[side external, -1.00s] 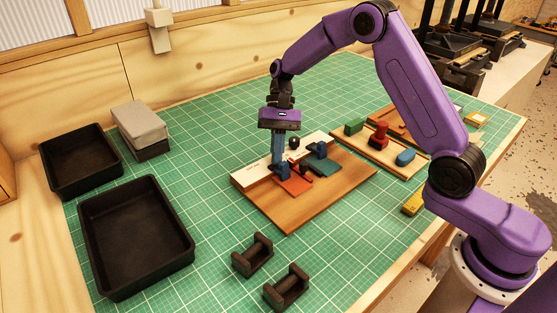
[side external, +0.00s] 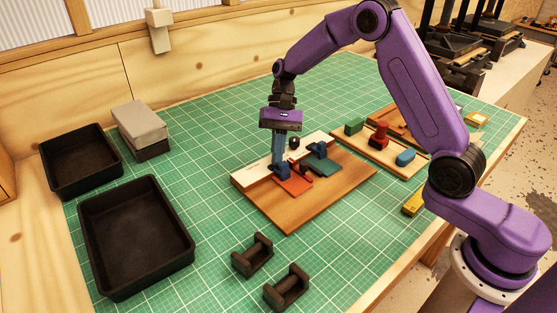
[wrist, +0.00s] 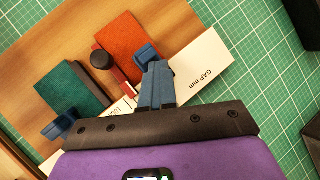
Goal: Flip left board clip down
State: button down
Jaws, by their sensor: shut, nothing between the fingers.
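A wooden board (side external: 310,205) lies on the green mat with a white strip (side external: 250,174) along its far edge. The left clip (wrist: 147,52) is blue and sits at the end of an orange-red plate (wrist: 130,36). My gripper (wrist: 155,70) is shut and empty, its blue fingers pointing down at the left clip, close to it or touching; I cannot tell which. The fingers partly hide the clip, and its tilt is unclear. The right blue clip (wrist: 60,127) sits by a teal plate (wrist: 75,88), partly hidden by my gripper's body in the wrist view.
A dark round knob (wrist: 101,60) stands between the two plates, close to my fingers. Two black trays (side external: 137,290) and a grey-topped box (side external: 140,120) are at left. Dark cradles (side external: 252,255) stand in front. Another board (side external: 380,160) with coloured blocks is at right.

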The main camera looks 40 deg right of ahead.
jog(key=shift+s+a+f+g, duration=0.15)
jog(key=shift+s+f+g, duration=0.15)
jog(key=shift+s, duration=0.3)
jog(key=shift+s+a+f+g, duration=0.1)
jog(key=shift+s+f+g, duration=0.2)
jog(key=shift+s, duration=0.3)
jog(key=shift+w+r, duration=0.35)
jog(key=shift+w, duration=0.2)
jog(key=shift+w+r, duration=0.35)
jog(key=shift+w, duration=0.2)
jog(key=shift+w+r, duration=0.1)
jog(key=shift+w+d+r, duration=0.1)
jog(key=shift+w+r, duration=0.2)
jog(key=shift+w, duration=0.5)
jog(key=shift+w+r, duration=0.25)
jog(key=shift+w, duration=0.6)
jog(key=shift+w+d+r, duration=0.1)
jog(key=shift+w+r, duration=0.2)
jog(key=shift+w, duration=0.5)
